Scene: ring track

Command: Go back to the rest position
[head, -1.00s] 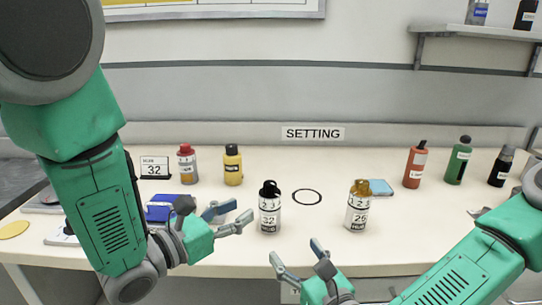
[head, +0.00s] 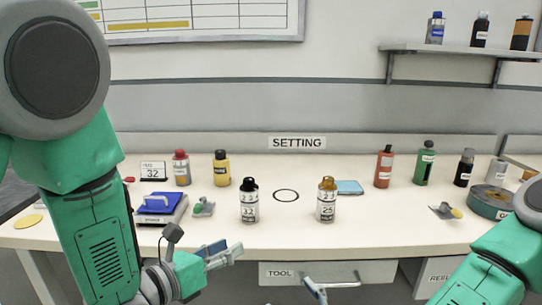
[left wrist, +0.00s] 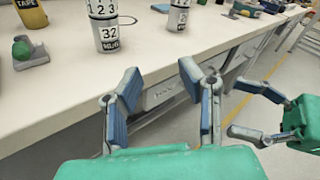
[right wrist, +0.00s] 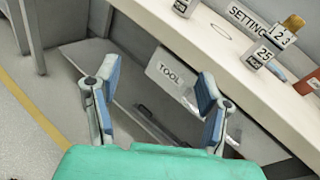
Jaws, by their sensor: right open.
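My left gripper (head: 222,252) is in front of the table's front edge at the left. Its fingers stand apart and empty in the left wrist view (left wrist: 160,82). My right gripper (head: 316,290) shows only partly at the bottom of the head view. In the right wrist view (right wrist: 157,82) its fingers are apart with nothing between them. A black-capped bottle (head: 249,206) marked 32 and a gold-capped bottle (head: 326,204) marked 25 stand upright on the table, apart from both grippers. A thin black ring (head: 286,190) lies flat between and behind them.
The table (head: 400,232) carries several bottles along the back, a blue device (head: 160,203) at left and a round grey-green object (head: 491,201) at right. A drawer marked TOOL (head: 350,272) is under the table edge. A wall shelf (head: 455,50) is at upper right.

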